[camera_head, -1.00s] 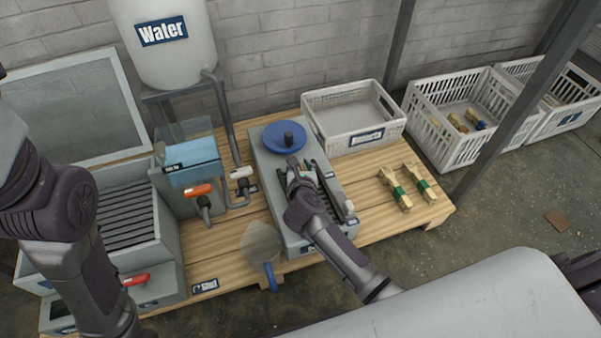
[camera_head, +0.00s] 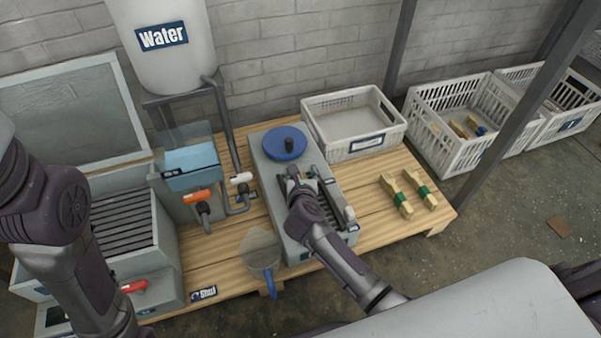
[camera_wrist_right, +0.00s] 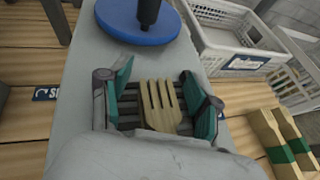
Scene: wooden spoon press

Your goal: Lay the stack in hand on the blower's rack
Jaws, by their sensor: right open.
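The wooden stack (camera_wrist_right: 160,106) shows as pale fork tines in the right wrist view. It lies over the dark bars of the rack (camera_wrist_right: 128,108) on top of the grey blower (camera_head: 268,170). My right gripper (camera_head: 294,177) is over the rack in the head view. In the right wrist view it (camera_wrist_right: 160,97) is open, with a teal-padded finger on each side of the stack and a visible gap at both sides.
A blue disc with a dark knob (camera_head: 285,143) is on the blower behind the rack. Two green-banded wooden bundles (camera_head: 397,194) lie on the pallet (camera_head: 375,222) to the right. An empty white crate (camera_head: 353,130) stands behind. A water tank (camera_head: 165,60) stands back left.

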